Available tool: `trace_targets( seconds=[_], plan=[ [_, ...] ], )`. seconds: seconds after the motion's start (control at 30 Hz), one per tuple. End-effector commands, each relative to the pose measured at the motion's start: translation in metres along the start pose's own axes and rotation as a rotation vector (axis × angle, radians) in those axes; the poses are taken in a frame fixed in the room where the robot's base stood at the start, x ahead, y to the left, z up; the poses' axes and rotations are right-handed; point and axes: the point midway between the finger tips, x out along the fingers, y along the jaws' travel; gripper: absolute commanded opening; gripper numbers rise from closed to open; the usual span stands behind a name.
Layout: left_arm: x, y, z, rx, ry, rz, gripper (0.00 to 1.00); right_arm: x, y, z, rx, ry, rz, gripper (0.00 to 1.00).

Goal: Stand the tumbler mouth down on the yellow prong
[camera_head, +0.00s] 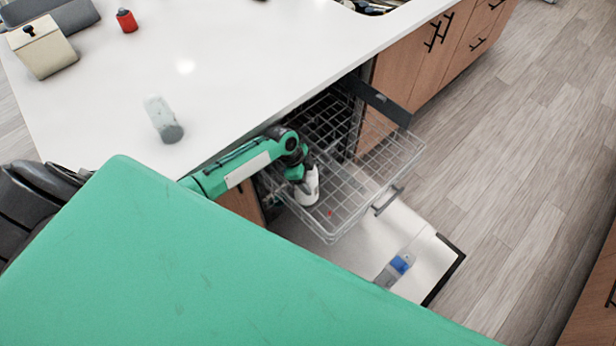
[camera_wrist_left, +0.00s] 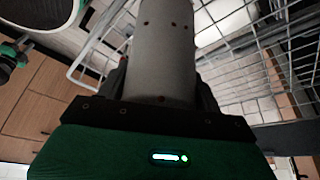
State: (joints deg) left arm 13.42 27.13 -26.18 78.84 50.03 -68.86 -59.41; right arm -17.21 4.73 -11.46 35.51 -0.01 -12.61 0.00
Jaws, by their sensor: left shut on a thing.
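My left gripper (camera_head: 300,176) reaches over the pulled-out wire rack (camera_head: 375,178) of the dishwasher. It is shut on a pale grey-white cylinder, which I take for the tumbler (camera_head: 309,190). In the left wrist view the tumbler (camera_wrist_left: 165,50) stands out between the dark fingers of the left gripper (camera_wrist_left: 163,88), its far end cut off by the frame. I cannot tell which end is its mouth, nor whether it touches the rack. I make out no yellow prong; a small red spot (camera_head: 330,212) shows in the rack beside the tumbler. My right gripper is not in view.
The open dishwasher door (camera_head: 435,262) lies below the rack, with a blue-labelled clear item (camera_head: 400,265) on it. The white counter (camera_head: 240,60) holds a clear-and-grey cup-like item (camera_head: 163,120), a red jar (camera_head: 126,20) and a cream box (camera_head: 42,48). Floor on the right is clear.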

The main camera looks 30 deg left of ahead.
Motion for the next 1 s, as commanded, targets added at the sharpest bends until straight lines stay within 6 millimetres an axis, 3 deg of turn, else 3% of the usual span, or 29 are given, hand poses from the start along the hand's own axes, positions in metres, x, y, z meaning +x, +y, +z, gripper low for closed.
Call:
trace_targets(
  seconds=[0.5, 0.53, 0.63, 1.0],
  plan=[
    [0.0038, -0.0005, 0.0016, 0.000, 0.000, -0.001, 0.35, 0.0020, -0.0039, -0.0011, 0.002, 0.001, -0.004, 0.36],
    [0.0038, -0.0005, 0.0016, 0.000, 0.000, -0.001, 0.70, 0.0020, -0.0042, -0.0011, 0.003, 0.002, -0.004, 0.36],
    [0.0038, -0.0005, 0.0016, 0.000, 0.000, -0.001, 0.90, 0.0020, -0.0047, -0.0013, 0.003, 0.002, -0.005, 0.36],
    [0.0004, -0.0003, 0.0024, 0.000, -0.001, -0.001, 0.92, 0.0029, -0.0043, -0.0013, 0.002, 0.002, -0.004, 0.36]
  ],
)
